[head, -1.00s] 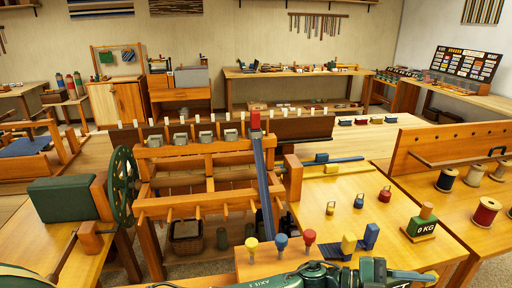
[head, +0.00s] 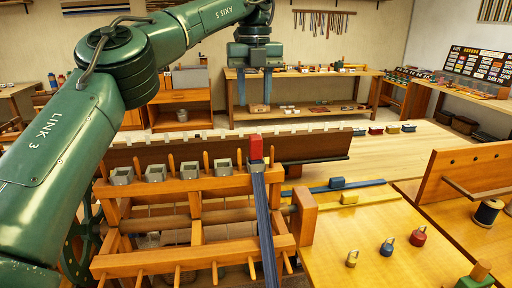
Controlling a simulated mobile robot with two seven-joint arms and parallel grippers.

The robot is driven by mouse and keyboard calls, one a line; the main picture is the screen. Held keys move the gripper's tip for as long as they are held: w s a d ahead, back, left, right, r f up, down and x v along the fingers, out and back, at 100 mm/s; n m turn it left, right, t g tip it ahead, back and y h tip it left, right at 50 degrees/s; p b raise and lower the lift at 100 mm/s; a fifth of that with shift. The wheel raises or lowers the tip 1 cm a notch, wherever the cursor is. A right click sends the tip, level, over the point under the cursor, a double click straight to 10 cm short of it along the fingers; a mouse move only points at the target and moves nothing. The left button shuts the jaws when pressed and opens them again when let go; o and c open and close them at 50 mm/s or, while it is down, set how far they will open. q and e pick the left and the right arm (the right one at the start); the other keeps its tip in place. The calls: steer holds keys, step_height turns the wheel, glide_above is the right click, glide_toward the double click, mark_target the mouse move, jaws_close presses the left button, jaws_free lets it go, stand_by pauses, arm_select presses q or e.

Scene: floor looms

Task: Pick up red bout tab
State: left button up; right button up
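A red tab (head: 256,148) stands upright at the top end of a long dark-blue strip (head: 264,222) that slopes down the front of the wooden loom frame (head: 190,188). My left gripper (head: 254,88) hangs from the arm that comes in from the left. Its two fingers point down, spread apart with an empty gap between them. In the picture it is above the red tab, not touching it. My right gripper is not in view.
Grey metal cups (head: 189,170) and wooden pegs line the loom's top rail beside the red tab. Small coloured weights (head: 387,246) stand on the right-hand table.

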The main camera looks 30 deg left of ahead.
mark_target(256, 136)
arm_select(q)
step_height(256, 136, down, 7)
steer(key=shift+s+f+b, duration=0.1)
steer(key=shift+f+b, duration=0.1)
steer(key=shift+b, duration=0.15)
step_height(256, 136, down, 5)
steer(key=shift+r+p, duration=0.1)
steer(key=shift+p, duration=0.45)
steer(key=shift+f, duration=0.25)
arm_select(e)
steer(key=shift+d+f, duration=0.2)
arm_select(q)
steer(key=shift+w+d, duration=0.1)
steer(key=shift+w, duration=0.1)
steer(key=shift+c, duration=0.5)
steer(key=c, duration=0.6)
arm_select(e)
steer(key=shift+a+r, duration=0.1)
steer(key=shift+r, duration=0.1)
arm_select(q)
steer(key=shift+r, duration=0.1)
